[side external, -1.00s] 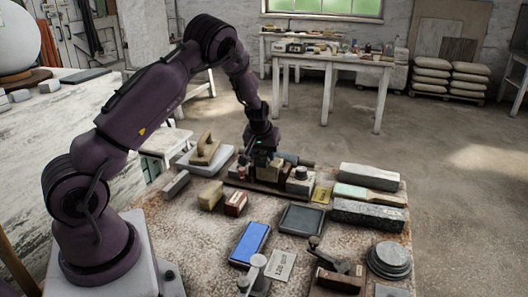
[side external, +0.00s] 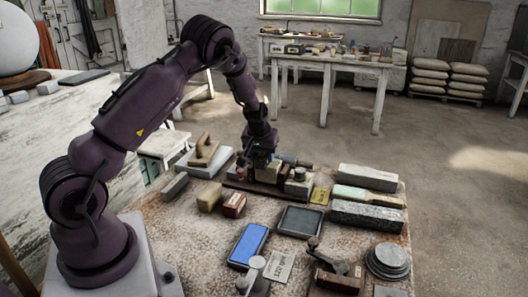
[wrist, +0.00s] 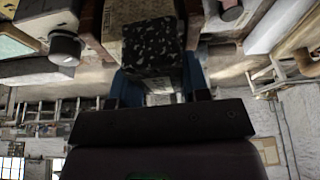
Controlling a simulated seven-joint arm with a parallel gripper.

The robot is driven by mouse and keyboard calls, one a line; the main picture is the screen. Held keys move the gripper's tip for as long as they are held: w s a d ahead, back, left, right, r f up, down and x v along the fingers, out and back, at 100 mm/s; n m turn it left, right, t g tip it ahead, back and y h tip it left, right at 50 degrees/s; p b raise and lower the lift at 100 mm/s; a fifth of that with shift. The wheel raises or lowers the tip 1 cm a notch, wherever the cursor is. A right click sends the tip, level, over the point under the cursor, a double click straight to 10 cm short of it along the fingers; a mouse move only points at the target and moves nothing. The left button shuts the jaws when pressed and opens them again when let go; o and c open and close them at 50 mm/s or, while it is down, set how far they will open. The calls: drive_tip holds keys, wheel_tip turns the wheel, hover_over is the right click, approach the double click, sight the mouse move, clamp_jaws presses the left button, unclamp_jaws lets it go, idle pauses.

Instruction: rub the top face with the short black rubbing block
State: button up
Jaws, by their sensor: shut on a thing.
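In the wrist view, a short black block with pale flecks (wrist: 152,52) sits between my fingers, with a pale tan part behind it. My gripper (wrist: 162,88) is shut on this block. In the side view my gripper (side external: 262,160) points down over the long, low dark rack (side external: 232,184) at the back of the work table. A tan block (side external: 268,173) shows just below it, partly hidden by the gripper. I cannot tell whether the held block still touches the rack. Which face is the top face to rub is not clear.
A pale block with a dark round knob (side external: 299,181) stands close right of my gripper. A float with a wooden handle (side external: 204,153) is at left. Long stone blocks (side external: 368,214) lie at right. A black tray (side external: 300,220) and a blue block (side external: 249,243) lie in front.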

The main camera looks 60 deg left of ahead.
drive_tip(key=shift+s+d, duration=0.75)
drive_tip(key=shift+d, duration=0.05)
drive_tip(key=shift+w+a, duration=1.45)
drive_tip(key=shift+a, duration=0.2)
drive_tip(key=shift+s+d+r, duration=0.1)
drive_tip(key=shift+s+d, duration=0.65)
drive_tip(key=shift+d, duration=0.15)
drive_tip(key=shift+s+d, duration=0.7)
drive_tip(key=shift+d, duration=0.05)
drive_tip(key=shift+w, duration=0.1)
drive_tip(key=shift+w+a+r, duration=0.65)
drive_tip(key=shift+a, duration=0.2)
drive_tip(key=shift+d, duration=0.1)
drive_tip(key=shift+w+d+f, duration=0.15)
drive_tip(key=shift+w+d, duration=0.6)
